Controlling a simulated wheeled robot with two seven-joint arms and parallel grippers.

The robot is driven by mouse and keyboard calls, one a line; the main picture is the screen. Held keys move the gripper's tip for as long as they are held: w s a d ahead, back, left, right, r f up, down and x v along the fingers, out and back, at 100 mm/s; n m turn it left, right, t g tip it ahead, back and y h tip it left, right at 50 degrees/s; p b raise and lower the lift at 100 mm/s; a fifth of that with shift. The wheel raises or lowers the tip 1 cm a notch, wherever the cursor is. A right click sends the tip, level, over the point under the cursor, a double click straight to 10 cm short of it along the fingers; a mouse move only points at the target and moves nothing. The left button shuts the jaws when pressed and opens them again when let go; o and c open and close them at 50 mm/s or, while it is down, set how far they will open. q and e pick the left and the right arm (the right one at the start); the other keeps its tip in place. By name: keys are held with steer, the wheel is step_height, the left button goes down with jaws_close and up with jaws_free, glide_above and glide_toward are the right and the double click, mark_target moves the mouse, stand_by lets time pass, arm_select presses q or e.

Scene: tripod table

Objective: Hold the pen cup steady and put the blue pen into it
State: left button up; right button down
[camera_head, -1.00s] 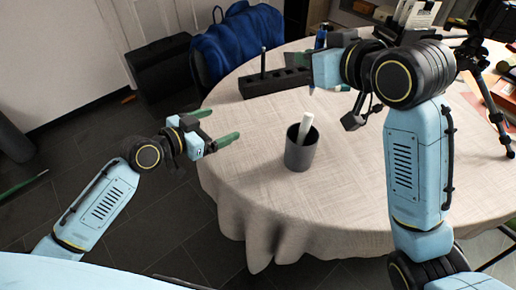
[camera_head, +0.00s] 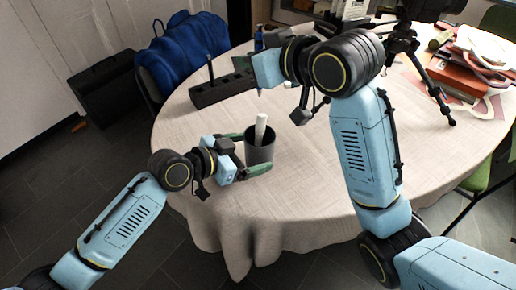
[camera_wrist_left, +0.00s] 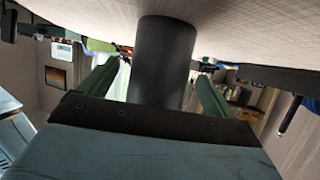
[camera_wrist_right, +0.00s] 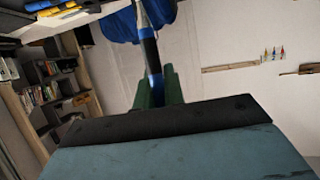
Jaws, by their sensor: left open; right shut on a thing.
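The dark grey pen cup (camera_head: 261,152) stands upright on the table near its left edge, with a thick white stick (camera_head: 261,127) leaning in it. My left gripper (camera_head: 247,154) is open with one green finger on each side of the cup. In the left wrist view the cup (camera_wrist_left: 165,60) stands between the fingers, with a gap on each side. My right gripper (camera_wrist_right: 158,85) is shut on the blue pen (camera_wrist_right: 150,52), which shows in the right wrist view. In the head view its fingers are mostly hidden behind the wrist, above the table and beyond the cup.
A black slotted block (camera_head: 222,89) with a dark upright stick stands behind the cup. A black tripod (camera_head: 425,65) and books (camera_head: 478,65) are at the right. The cloth-covered table (camera_head: 320,180) is clear right of the cup.

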arm_select(q)
steer(key=shift+x, duration=1.75)
